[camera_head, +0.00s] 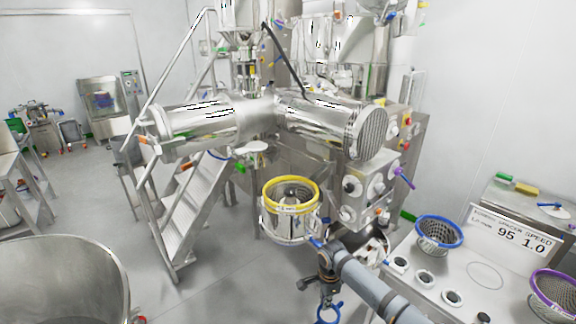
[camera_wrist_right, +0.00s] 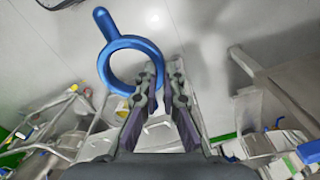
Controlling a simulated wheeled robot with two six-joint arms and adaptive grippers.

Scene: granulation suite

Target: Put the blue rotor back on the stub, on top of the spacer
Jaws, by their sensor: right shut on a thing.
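The blue rotor (camera_head: 336,305) shows as a ring with a short straight bar in the right wrist view (camera_wrist_right: 113,85). My right gripper (camera_head: 325,294) points down in the head view, shut on the ring's edge; its fingertips also show in the right wrist view (camera_wrist_right: 166,68). The rotor hangs in front of and below the round steel housing (camera_head: 289,230) with the yellow rim, apart from it. A dark centre piece (camera_head: 291,193) shows inside the housing; I cannot tell the stub and spacer apart there. My left gripper is not in view.
A bench on the right holds a blue-rimmed basket (camera_head: 439,237), a purple-rimmed basket (camera_head: 556,294), several small round parts (camera_head: 425,278) and a sign (camera_head: 511,237). Steel steps (camera_head: 196,207) stand left of the housing. A large steel bowl (camera_head: 60,285) fills the lower left.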

